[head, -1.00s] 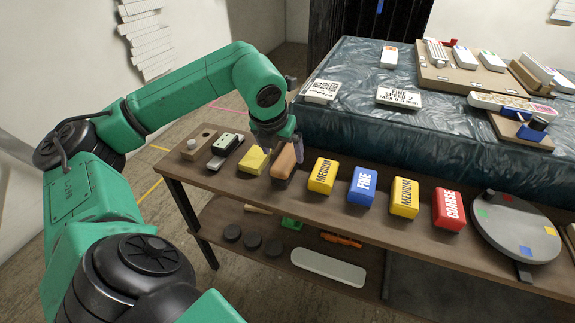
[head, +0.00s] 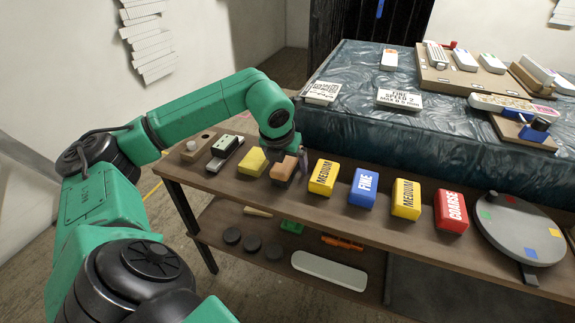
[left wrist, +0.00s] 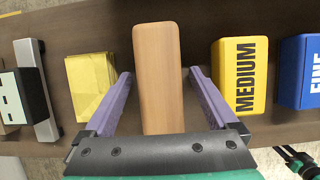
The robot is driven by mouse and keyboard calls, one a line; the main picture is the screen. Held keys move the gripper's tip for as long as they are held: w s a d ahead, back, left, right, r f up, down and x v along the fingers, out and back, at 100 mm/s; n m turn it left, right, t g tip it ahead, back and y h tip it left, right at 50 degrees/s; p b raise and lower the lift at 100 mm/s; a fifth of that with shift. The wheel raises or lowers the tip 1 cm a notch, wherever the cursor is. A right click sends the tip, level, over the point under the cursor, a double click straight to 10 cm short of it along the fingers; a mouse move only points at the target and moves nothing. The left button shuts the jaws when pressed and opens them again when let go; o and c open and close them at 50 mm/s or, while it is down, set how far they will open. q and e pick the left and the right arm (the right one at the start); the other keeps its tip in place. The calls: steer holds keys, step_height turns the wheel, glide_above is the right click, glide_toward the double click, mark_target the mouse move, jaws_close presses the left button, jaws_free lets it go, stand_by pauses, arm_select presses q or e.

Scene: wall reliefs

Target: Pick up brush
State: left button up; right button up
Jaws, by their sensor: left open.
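The brush appears to be the brown wooden block (head: 284,169) on the upper shelf, between a yellow pad and a yellow MEDIUM block. Only its smooth wooden top shows; no bristles can be seen. In the left wrist view the wooden block (left wrist: 158,65) runs lengthwise between the two purple fingers of my left gripper (left wrist: 161,76). The fingers are open, one on each side, with a gap on both sides of the block. In the head view my left gripper (head: 288,156) is low over the block and hides its far part.
A yellow pad (left wrist: 91,85) is close to the left finger, and a yellow MEDIUM block (left wrist: 240,75) is close to the right finger. A blue FINE block (head: 363,188), a red COARSE block (head: 451,211) and a grey disc (head: 520,229) are farther right. A covered table (head: 350,107) stands behind.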

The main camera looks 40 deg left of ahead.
arm_select(q)
jaws_close()
steer(key=shift+r+p, duration=0.45)
steer(key=shift+r, duration=0.05)
step_height(320, 180, up, 10)
steer(key=p, duration=0.3)
steer(key=shift+w+r+p, duration=0.1)
steer(key=shift+r+p, duration=0.15)
steer(key=shift+p, duration=0.05)
step_height(320, 180, up, 9)
steer(key=p, duration=0.3)
arm_select(e)
steer(key=s+d+f, duration=0.3)
steer(key=s+f, duration=0.5)
steer(key=f, duration=0.4)
steer(key=shift+s+d+h, duration=0.3)
